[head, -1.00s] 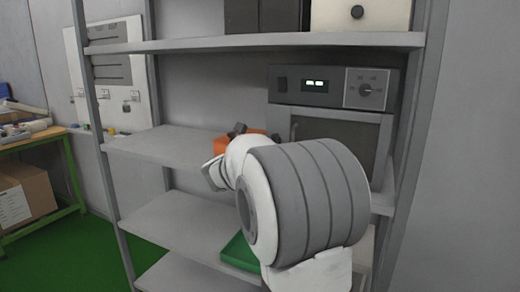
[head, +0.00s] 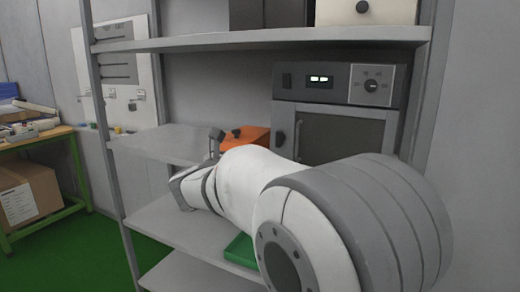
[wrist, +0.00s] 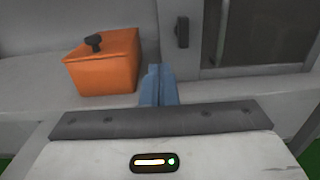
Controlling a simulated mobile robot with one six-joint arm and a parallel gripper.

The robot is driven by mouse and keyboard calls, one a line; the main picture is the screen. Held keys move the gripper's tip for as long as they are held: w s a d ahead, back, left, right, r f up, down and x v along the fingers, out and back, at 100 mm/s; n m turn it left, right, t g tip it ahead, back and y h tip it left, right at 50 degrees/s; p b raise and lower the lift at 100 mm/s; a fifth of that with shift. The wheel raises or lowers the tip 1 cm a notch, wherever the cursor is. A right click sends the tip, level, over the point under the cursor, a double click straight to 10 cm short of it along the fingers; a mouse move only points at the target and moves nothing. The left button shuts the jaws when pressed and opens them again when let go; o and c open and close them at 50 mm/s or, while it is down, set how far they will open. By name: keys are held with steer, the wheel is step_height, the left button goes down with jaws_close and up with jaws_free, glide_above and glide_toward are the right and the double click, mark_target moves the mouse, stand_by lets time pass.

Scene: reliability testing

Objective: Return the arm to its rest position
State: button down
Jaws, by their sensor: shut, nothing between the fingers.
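My gripper (wrist: 158,85) shows in the wrist view as two blue-grey fingers pressed together, with nothing between them. It points toward the shelf edge, just right of an orange box (wrist: 103,64) with a dark knob on top, and apart from it as far as I can tell. In the head view my white and grey arm crosses the front of the shelf unit. The orange box (head: 246,135) is partly hidden behind the arm there. My fingers cannot be made out in the head view.
A grey metal shelf unit (head: 170,143) stands close ahead. An oven-like device (head: 340,85) with a dial and display sits right of the orange box. A green tray (head: 240,250) lies on a lower shelf. A workbench (head: 40,135) stands at the far left above green floor.

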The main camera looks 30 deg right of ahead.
steer(key=s+a+r+n+t+y+p, duration=0.25)
steer(key=a+n+y+p, duration=0.5)
steer(key=n, duration=0.65)
steer(key=s+a+r+n+t+y+p, duration=0.1)
steer(key=a+r+n+y+p, duration=0.45)
steer(key=n, duration=0.85)
steer(key=s+f+n+g+p, duration=0.2)
steer(key=s+n+g+p, duration=0.1)
steer(key=s+n, duration=0.3)
steer(key=s+f+n+g+y+p, duration=0.1)
steer(key=s+n+g+p, duration=0.3)
steer(key=s, duration=0.5)
steer(key=s+f+n+g+p, duration=0.4)
steer(key=s+n, duration=0.4)
steer(key=n, duration=0.1)
steer(key=shift+a+y, duration=0.25)
steer(key=shift+y, duration=0.05)
steer(key=c, duration=2.2)
jaws_free()
steer(key=shift+g, duration=0.25)
